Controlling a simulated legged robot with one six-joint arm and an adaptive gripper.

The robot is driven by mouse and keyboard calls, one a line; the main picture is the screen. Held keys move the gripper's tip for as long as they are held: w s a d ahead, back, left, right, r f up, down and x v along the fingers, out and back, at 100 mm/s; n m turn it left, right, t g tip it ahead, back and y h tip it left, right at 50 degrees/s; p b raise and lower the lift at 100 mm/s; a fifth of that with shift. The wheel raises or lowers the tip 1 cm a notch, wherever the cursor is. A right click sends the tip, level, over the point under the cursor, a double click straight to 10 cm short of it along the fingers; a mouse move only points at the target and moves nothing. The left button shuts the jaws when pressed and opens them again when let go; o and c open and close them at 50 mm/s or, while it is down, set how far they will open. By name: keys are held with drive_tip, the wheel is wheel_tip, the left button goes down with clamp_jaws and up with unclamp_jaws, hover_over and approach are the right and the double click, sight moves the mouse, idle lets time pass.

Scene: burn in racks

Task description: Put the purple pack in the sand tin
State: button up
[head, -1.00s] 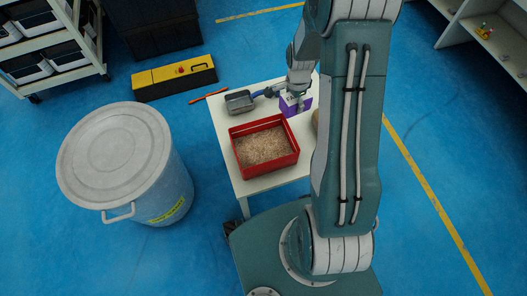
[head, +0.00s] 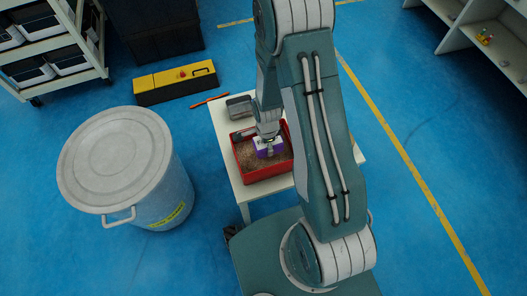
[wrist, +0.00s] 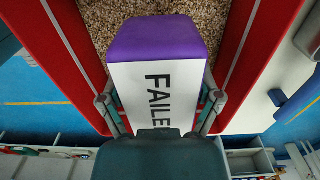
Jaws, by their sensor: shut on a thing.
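The purple pack (head: 270,149) has a white label; in the wrist view the pack (wrist: 157,40) shows the letters "FAILE". My gripper (head: 268,138) is shut on it, with a finger on each side of the pack in the wrist view (wrist: 160,108). The red sand tin (head: 262,177) stands on the white table, with brown grainy sand inside. The pack is over or within the tin's opening, and I cannot tell whether it touches the sand. The tin's red walls (wrist: 62,50) flank the pack in the wrist view.
A grey metal tray (head: 239,107) stands on the white table (head: 227,163) behind the tin. A large lidded grey bin (head: 120,160) stands on the floor to the left. A yellow and black toolbox (head: 175,82) lies behind, with shelving at the upper left and upper right.

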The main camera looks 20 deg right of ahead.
drive_tip(key=f, duration=0.1)
drive_tip(key=a+f, duration=0.1)
drive_tip(key=f, duration=0.1)
drive_tip(key=shift+s+a+f, duration=0.1)
drive_tip(key=shift+s+f, duration=0.05)
drive_tip(key=shift+f, duration=0.65)
drive_tip(key=o, duration=1.1)
wheel_tip(320, 180, up, 12)
drive_tip(key=shift+r, duration=0.25)
wheel_tip(320, 180, up, 9)
drive_tip(key=n+t, duration=0.1)
drive_tip(key=n, duration=0.3)
wheel_tip(320, 180, up, 17)
drive_tip(key=n+t, duration=0.3)
drive_tip(key=n, duration=0.6)
hover_over(264, 153)
drive_tip(key=s, duration=0.5)
drive_tip(key=s+r+n+t, duration=0.1)
drive_tip(key=s+r+n, duration=0.4)
drive_tip(key=s, duration=0.1)
drive_tip(key=shift+s+d+r+t, duration=0.2)
drive_tip(key=shift+s+d+t, duration=0.1)
drive_tip(key=shift+d, duration=0.05)
